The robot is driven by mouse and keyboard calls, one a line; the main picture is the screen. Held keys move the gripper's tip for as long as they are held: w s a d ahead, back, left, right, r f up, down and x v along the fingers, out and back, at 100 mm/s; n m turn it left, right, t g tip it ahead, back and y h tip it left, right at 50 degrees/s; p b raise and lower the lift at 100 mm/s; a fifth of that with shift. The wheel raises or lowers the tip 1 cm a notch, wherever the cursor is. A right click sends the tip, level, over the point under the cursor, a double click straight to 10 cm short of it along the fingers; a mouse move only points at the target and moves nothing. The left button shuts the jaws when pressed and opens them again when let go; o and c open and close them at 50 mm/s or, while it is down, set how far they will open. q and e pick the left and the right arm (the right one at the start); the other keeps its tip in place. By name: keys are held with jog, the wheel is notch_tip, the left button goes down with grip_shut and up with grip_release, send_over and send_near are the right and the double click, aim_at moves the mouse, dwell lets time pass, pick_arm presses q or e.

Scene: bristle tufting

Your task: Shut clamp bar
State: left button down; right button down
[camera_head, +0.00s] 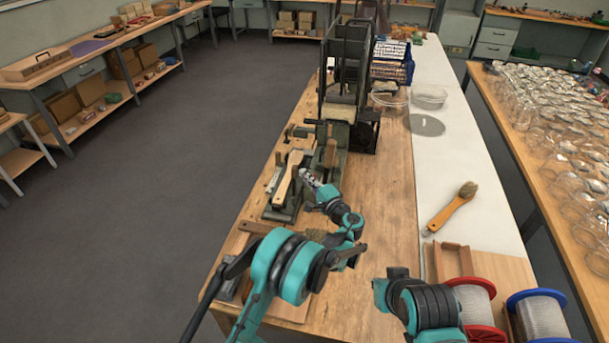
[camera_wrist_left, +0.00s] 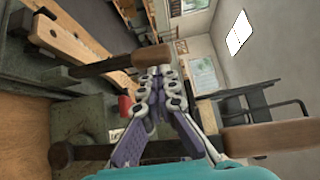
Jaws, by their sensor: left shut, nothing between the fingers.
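A pale wooden brush block (camera_head: 288,178) lies in the dark metal fixture (camera_head: 284,210) of the tufting machine. In the left wrist view the block (camera_wrist_left: 75,47) shows holes along its face. A dark bar with a brown wooden grip (camera_wrist_left: 152,57) runs beside the block; I cannot tell for sure whether it is the clamp bar or whether it is open. My left gripper (camera_head: 306,174) is right of the block. In the left wrist view its shut, empty fingertips (camera_wrist_left: 158,76) are close to the wooden grip; contact is unclear.
A second wooden handle (camera_wrist_left: 275,138) on a dark rod crosses the lower wrist view. The tall machine frame (camera_head: 347,70) stands behind the fixture. A finished brush (camera_head: 454,206) lies on the white strip. Wire spools (camera_head: 476,303) stand at the lower right.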

pick_arm(q)
jog(key=shift+s+a+r, duration=0.1)
jog(key=shift+a, duration=0.05)
jog(key=shift+w+a+r+n+g+h+p, duration=0.15)
jog(key=shift+a+r+n+g+p, duration=0.15)
jog(key=shift+a, duration=0.2)
jog(key=shift+w+a+r+n+g+h+p, duration=0.15)
jog(key=shift+a+n+g+p, duration=0.1)
jog(key=shift+a+n, duration=0.2)
jog(key=w+a+f+n+g+h, duration=0.2)
jog(key=a+f+n+h, duration=0.1)
jog(key=a, duration=0.4)
jog(key=w+a+f+n+g+h+b, duration=0.1)
jog(key=a+f+n+g+h, duration=0.2)
jog(key=a+f+n+h, duration=0.1)
jog(key=a+f+h, duration=0.1)
jog(key=a+f, duration=0.1)
jog(key=a, duration=0.1)
jog(key=shift+w+a+f+h, duration=0.2)
jog(key=shift+w+a+h, duration=0.05)
jog(key=shift+w+h, duration=0.15)
jog(key=shift+f+g+b, duration=0.1)
jog(key=shift+g+b, duration=0.15)
jog(key=shift+b, duration=0.05)
